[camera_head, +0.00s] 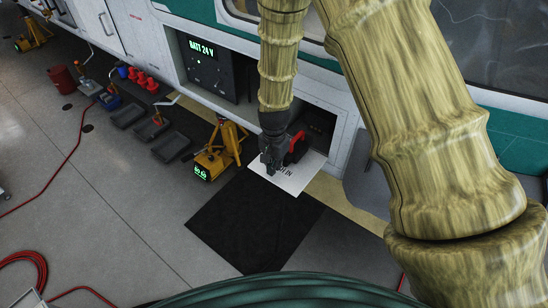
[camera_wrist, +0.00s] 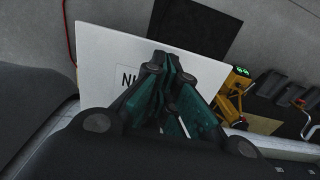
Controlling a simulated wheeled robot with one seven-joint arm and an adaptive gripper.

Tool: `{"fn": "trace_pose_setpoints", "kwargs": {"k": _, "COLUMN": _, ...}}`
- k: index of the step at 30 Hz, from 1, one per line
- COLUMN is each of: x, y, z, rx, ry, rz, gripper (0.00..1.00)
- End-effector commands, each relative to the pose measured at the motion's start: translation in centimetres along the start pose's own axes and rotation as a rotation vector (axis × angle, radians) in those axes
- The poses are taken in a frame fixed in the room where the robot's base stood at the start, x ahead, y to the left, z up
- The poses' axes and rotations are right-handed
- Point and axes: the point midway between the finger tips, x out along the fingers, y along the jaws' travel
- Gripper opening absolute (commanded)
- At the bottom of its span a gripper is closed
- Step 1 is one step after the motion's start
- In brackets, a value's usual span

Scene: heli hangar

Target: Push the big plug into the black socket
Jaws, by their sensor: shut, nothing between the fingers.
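My gripper (camera_head: 272,160) is shut and empty, pointing down in front of an open recess in the white vehicle side. In the wrist view its teal fingers (camera_wrist: 172,68) are closed together over a white panel. A red handle-shaped part (camera_head: 296,146), which looks like part of the big plug, shows just right of my gripper at the recess; I cannot tell whether they touch. The dark inside of the recess (camera_head: 320,122) is where a black socket could be, but its face cannot be made out. Neither plug nor socket is clear in the wrist view.
The white panel (camera_head: 300,178) with black lettering juts out below the recess. A yellow jack (camera_head: 222,150) with a green display stands close left. A dark mat (camera_head: 255,222) lies on the floor. A "BATT 24 V" unit (camera_head: 208,68) sits left of the recess. Black trays (camera_head: 170,146) stand farther left.

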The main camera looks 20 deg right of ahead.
Motion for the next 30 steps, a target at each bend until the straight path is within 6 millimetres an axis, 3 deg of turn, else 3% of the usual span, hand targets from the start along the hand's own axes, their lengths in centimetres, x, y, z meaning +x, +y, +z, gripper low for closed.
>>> {"fn": "trace_pose_setpoints", "kwargs": {"k": 3, "x": 1.1, "y": 0.1, "z": 0.1, "rx": 0.000, "ry": -0.002, "rz": 0.002, "gripper": 0.00}}
{"fn": "trace_pose_setpoints", "kwargs": {"k": 13, "x": 1.0, "y": 0.1, "z": -3.5, "rx": 0.001, "ry": -0.001, "rz": 0.000, "gripper": 0.00}}
{"fn": "trace_pose_setpoints", "kwargs": {"k": 30, "x": 1.3, "y": 0.0, "z": -4.6, "rx": 0.001, "ry": 0.000, "rz": -0.001, "gripper": 0.00}}
